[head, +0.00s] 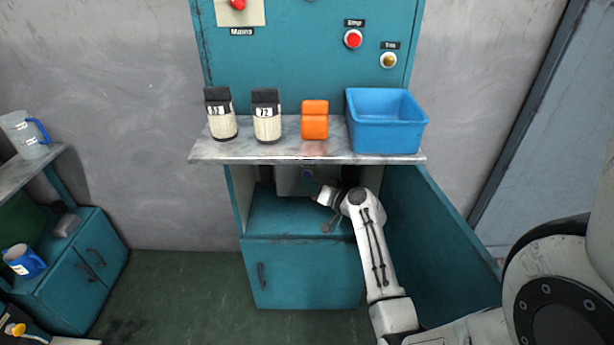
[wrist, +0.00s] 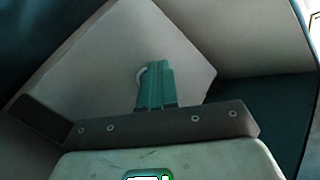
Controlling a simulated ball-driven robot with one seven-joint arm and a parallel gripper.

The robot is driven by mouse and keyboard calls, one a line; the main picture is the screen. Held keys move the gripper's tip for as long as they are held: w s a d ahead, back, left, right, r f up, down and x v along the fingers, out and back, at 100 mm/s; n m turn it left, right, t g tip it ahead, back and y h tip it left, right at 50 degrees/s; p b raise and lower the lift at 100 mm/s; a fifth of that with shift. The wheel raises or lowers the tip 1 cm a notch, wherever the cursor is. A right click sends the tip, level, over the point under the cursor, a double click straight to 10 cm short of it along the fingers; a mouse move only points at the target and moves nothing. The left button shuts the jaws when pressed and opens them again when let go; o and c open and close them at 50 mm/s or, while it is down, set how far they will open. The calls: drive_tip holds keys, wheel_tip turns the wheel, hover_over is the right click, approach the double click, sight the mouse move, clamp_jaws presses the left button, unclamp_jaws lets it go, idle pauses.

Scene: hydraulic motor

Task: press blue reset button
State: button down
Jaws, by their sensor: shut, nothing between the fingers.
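The blue reset button (head: 307,174) shows as a small blue patch on a pale grey box (head: 287,182) in the recess under the shelf. My gripper (head: 313,188) reaches into this recess from the right, in front of the box and just below and right of the button. In the wrist view my gripper's teal fingers (wrist: 155,85) are together and empty, pointing at the pale box face (wrist: 110,65). A whitish round rim (wrist: 140,77) shows at the left of the fingers, which hide the rest of it. I cannot tell whether they touch.
The shelf (head: 300,156) overhangs the recess and carries two labelled jars, an orange block (head: 315,120) and a blue bin (head: 387,138). A teal panel (head: 430,225) stands right of my arm. Red and yellow buttons are on the upper cabinet.

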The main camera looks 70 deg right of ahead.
drive_tip(key=shift+a, duration=0.15)
drive_tip(key=shift+s+a+p, duration=0.2)
drive_tip(key=shift+s+a, duration=0.15)
drive_tip(key=shift+a, duration=0.4)
drive_tip(key=shift+s+a+p, duration=0.25)
drive_tip(key=shift+s+a, duration=0.05)
drive_tip(key=shift+a, duration=0.5)
drive_tip(key=shift+s+a+p, duration=0.2)
drive_tip(key=shift+s+a, duration=0.15)
drive_tip(key=shift+a, duration=0.4)
drive_tip(key=w+a+n+g+y+p, duration=0.1)
drive_tip(key=a+n+g+y+p, duration=0.55)
drive_tip(key=a, duration=1.65)
drive_tip(key=s+a+r+n+g+p, duration=0.2)
drive_tip(key=s+a+g, duration=0.2)
drive_tip(key=s, duration=0.4)
drive_tip(key=s+a+r+n+g+p, duration=0.3)
drive_tip(key=s+a, duration=0.3)
drive_tip(key=s, duration=0.2)
drive_tip(key=shift+s+a+g, duration=0.35)
drive_tip(key=shift+s+a, duration=0.05)
drive_tip(key=shift+h, duration=0.25)
